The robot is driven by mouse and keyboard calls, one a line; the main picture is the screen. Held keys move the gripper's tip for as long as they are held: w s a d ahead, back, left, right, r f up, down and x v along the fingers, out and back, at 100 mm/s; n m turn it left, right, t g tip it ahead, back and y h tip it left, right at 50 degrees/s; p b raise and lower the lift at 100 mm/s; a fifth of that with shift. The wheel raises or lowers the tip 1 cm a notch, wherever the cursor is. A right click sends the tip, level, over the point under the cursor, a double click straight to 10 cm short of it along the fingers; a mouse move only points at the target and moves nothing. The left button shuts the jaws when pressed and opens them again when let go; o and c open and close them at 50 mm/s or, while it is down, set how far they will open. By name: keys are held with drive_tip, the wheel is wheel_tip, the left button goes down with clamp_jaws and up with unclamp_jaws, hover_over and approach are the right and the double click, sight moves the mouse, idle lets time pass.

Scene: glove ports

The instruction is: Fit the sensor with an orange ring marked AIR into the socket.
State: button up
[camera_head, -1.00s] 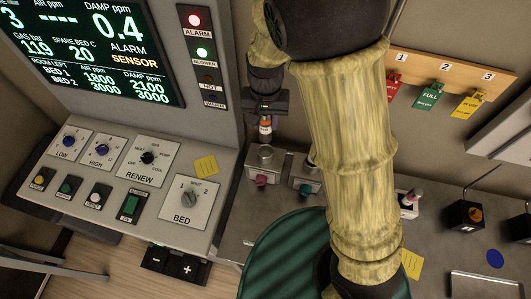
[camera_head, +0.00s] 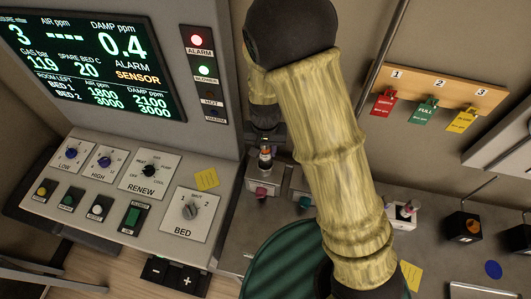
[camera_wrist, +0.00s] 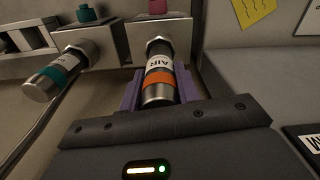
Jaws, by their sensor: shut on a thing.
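The sensor with an orange ring marked AIR (camera_wrist: 158,77) is a metal cylinder with a white label. My gripper (camera_wrist: 158,88) is shut on it, with a purple finger on each side. The sensor also shows upright below my gripper in the head view (camera_head: 265,158). Its far end meets the nut of the socket (camera_wrist: 158,45) on a grey block with a pink knob. That block stands directly under the sensor in the head view (camera_head: 262,187). I cannot tell how deep the sensor sits in the socket.
A sensor with a teal ring (camera_wrist: 55,77) sticks out of the neighbouring block at left, close to my gripper. The control console (camera_head: 125,185) stands left of the socket in the head view. A dark green round thing (camera_head: 285,262) is in front.

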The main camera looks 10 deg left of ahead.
sight(265, 154)
drive_tip(key=shift+f+p, duration=0.35)
drive_tip(key=shift+f, duration=1.25)
drive_tip(key=shift+f, duration=0.1)
drive_tip(key=o, duration=1.1)
wheel_tip(265, 154, up, 12)
drive_tip(key=shift+r+b, duration=0.15)
drive_tip(key=shift+b, duration=1)
drive_tip(key=shift+d, duration=0.1)
